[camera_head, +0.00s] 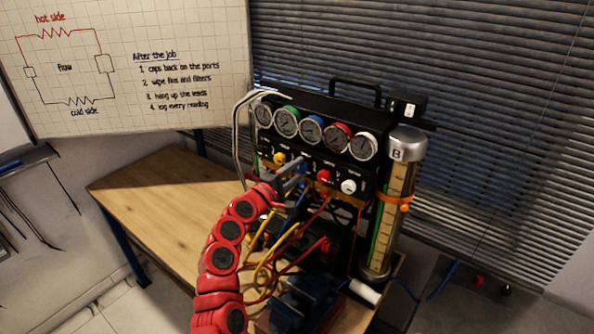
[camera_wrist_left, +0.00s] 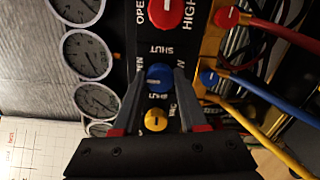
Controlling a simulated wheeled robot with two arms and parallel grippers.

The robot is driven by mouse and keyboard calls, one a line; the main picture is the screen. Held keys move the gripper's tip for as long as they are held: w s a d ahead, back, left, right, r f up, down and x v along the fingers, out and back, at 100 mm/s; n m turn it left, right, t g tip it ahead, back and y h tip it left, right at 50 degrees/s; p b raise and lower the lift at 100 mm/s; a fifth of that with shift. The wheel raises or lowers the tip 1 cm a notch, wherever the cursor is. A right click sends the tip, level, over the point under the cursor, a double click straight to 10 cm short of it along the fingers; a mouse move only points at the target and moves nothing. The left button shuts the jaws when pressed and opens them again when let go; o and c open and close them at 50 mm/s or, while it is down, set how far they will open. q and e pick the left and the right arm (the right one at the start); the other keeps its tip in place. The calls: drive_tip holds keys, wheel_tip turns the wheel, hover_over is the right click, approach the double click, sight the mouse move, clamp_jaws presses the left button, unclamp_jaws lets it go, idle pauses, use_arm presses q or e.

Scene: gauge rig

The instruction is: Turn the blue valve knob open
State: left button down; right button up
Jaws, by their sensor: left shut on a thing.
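The blue valve knob (camera_wrist_left: 158,77) sits on the black panel between the yellow knob (camera_wrist_left: 156,119) and the red knob (camera_wrist_left: 166,12) in the left wrist view. My left gripper (camera_wrist_left: 160,74) has one finger on each side of it and is shut on it. In the head view my left gripper (camera_head: 302,168) reaches the row of knobs, and its fingers largely hide the blue knob. A pale mark shows on the knob's face; its exact setting against the printed labels is hard to read. My right gripper is in neither view.
Several gauges (camera_head: 312,129) line the rig above the knobs. Red, blue and yellow hoses (camera_head: 268,268) hang below, close to my left arm. A glass cylinder (camera_head: 392,215) stands at the rig's right. The wooden table (camera_head: 150,195) is clear on the left.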

use_arm(q)
drive_tip(key=shift+c, duration=2.2)
unclamp_jaws()
drive_tip(key=b+v, duration=0.6)
drive_tip(key=v, duration=1.1)
drive_tip(key=shift+s+a, duration=0.15)
drive_tip(key=shift+a, duration=0.05)
